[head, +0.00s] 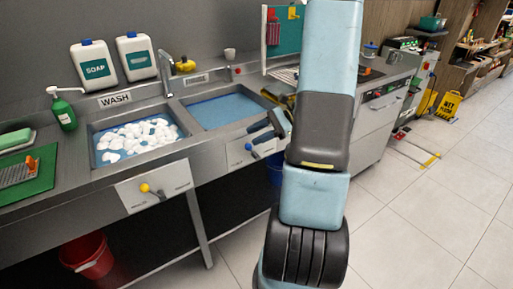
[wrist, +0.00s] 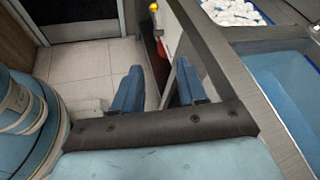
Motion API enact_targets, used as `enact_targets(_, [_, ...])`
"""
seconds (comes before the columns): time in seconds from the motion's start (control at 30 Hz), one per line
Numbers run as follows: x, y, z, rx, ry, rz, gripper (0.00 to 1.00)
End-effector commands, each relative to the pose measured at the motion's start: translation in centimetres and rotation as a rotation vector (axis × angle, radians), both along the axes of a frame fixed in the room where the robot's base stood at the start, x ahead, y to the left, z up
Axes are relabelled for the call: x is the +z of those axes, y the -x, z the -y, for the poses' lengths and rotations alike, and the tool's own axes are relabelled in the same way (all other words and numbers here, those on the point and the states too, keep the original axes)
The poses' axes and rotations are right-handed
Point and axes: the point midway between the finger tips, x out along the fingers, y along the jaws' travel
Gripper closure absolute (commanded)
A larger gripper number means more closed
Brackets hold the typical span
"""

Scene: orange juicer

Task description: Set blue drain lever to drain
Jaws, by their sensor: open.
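The blue drain lever (head: 250,147) is a small blue knob on a short dark stem on the light panel (head: 238,158) at the front of the right sink. Its stem runs from the knob down to the right; the panel lettering is too small to read. My gripper (head: 262,131) is just above and right of the knob, apart from it as far as I can tell. In the wrist view my gripper (wrist: 158,92) has its two blue fingers apart, with nothing seen between them. The blue lever does not show in the wrist view.
The right sink (head: 222,110) holds blue water; the left sink (head: 136,138) holds white foam. A yellow-knobbed lever (head: 146,188) is on the left sink's panel and shows in the wrist view (wrist: 153,7). A blue bucket (head: 274,170) stands below.

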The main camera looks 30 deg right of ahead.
Motion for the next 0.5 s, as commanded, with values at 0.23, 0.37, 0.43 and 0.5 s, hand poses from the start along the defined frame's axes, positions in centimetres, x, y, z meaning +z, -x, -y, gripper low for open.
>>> enact_targets(0.23, [-5.6,-0.3,5.9,-0.255,-0.225,-0.053,0.58])
enact_targets(0.37, [-8.5,0.1,8.8,-0.382,-0.329,-0.066,0.58])
enact_targets(0.43, [-9.9,0.4,10.2,-0.440,-0.373,-0.070,0.58])
enact_targets(0.5, [-11.0,0.7,11.2,-0.490,-0.411,-0.071,0.58])
